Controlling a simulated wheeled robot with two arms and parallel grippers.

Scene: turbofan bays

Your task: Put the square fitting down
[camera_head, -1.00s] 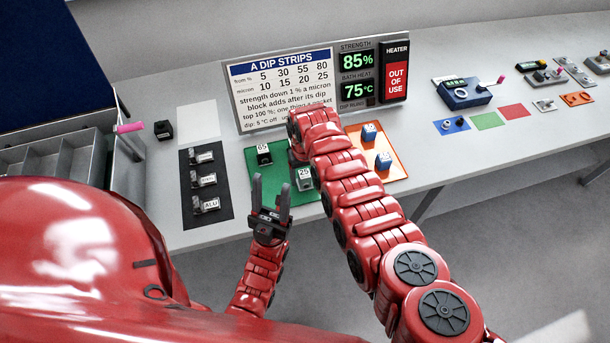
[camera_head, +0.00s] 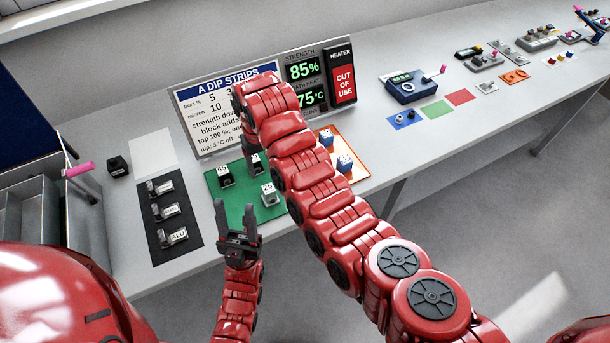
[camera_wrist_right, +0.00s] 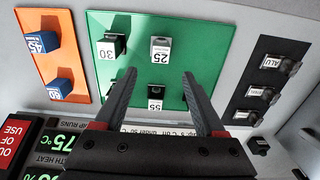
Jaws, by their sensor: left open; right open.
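Small labelled blocks stand on the green mat (camera_head: 240,212); I cannot tell by shape which is the square fitting. In the head view a dark block (camera_head: 226,175) stands at the left, another (camera_head: 256,162) lies under my right gripper (camera_head: 247,145), and a grey block (camera_head: 269,193) is nearer. In the right wrist view a block marked 55 (camera_wrist_right: 155,98) shows between the open fingers of my right gripper (camera_wrist_right: 158,75). Blocks 25 (camera_wrist_right: 160,48) and 30 (camera_wrist_right: 110,47) stand beyond the fingertips. My left gripper (camera_head: 235,205) is open and empty at the mat's front edge.
An orange mat (camera_wrist_right: 45,15) holds blue blocks. A black mat (camera_head: 160,205) holds metal pieces. A sign board (camera_head: 225,100) stands behind the green mat; its heater panel (camera_head: 342,77) reads out of use. A blue device (camera_head: 413,87) stands farther right. A pale pad (camera_head: 152,146) is bare.

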